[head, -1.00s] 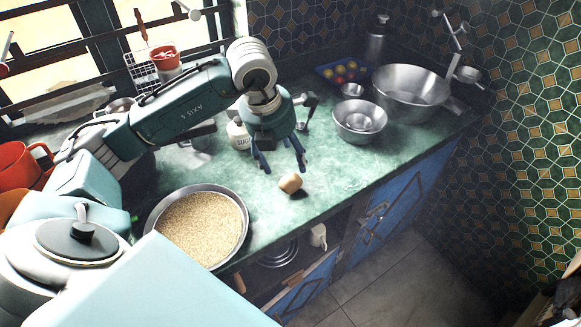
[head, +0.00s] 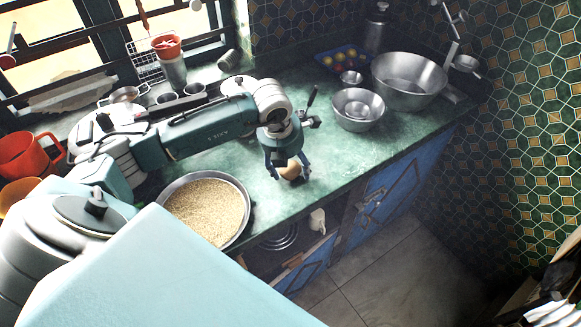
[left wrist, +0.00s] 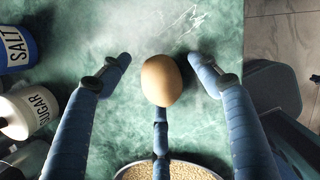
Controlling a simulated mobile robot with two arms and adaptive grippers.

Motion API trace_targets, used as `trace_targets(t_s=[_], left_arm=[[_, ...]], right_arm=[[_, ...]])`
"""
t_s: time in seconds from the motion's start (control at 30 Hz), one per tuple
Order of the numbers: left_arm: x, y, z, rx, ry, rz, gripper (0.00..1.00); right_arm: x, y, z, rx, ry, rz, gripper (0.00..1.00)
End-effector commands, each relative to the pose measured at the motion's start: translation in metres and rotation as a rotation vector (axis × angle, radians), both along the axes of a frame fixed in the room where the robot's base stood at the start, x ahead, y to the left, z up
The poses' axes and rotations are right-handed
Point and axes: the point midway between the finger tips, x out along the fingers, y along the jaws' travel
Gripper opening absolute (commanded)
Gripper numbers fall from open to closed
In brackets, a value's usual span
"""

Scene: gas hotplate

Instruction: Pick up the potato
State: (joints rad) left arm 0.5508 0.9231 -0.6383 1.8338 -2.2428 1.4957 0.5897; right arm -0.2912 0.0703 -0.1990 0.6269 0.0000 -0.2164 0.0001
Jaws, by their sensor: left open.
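The potato (head: 290,170) is small, round and light brown. It rests on the green marble counter near its front edge. My left gripper (head: 287,174) is open and lowered around the potato, with fingers to either side of it in the head view. In the left wrist view the potato (left wrist: 161,80) lies between the spread blue fingers of the left gripper (left wrist: 160,75), with a gap on both sides. A third finger lies below it in the picture, its tip at or very close to the potato; I cannot tell if they touch. My right gripper is not in view.
A round pan of grain (head: 205,212) stands left of the potato. Metal bowls (head: 358,108) stand to the right, with a large basin (head: 408,80) behind. Salt (left wrist: 15,40) and sugar (left wrist: 28,112) containers show in the left wrist view. The counter right of the potato is clear.

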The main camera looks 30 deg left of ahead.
Motion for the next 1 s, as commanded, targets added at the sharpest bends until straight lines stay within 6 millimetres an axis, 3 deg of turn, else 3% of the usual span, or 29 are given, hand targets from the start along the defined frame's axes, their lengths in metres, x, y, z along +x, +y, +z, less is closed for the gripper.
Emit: trace_targets(t_s=[0.17, 0.4, 0.77, 1.0], left_arm=[[0.0, 0.0, 0.0, 0.0, -0.001, 0.0, 0.61], [0.0, 0.0, 0.0, 0.0, -0.001, 0.0, 0.15], [0.001, 0.0, 0.004, 0.0, -0.003, 0.0, 0.15], [0.002, 0.001, 0.032, 0.001, -0.008, 0.0, 0.15]], right_arm=[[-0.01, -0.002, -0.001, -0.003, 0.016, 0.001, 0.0], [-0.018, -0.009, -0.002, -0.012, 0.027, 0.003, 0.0], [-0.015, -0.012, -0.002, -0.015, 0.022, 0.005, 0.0], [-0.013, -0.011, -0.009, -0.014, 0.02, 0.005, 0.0]])
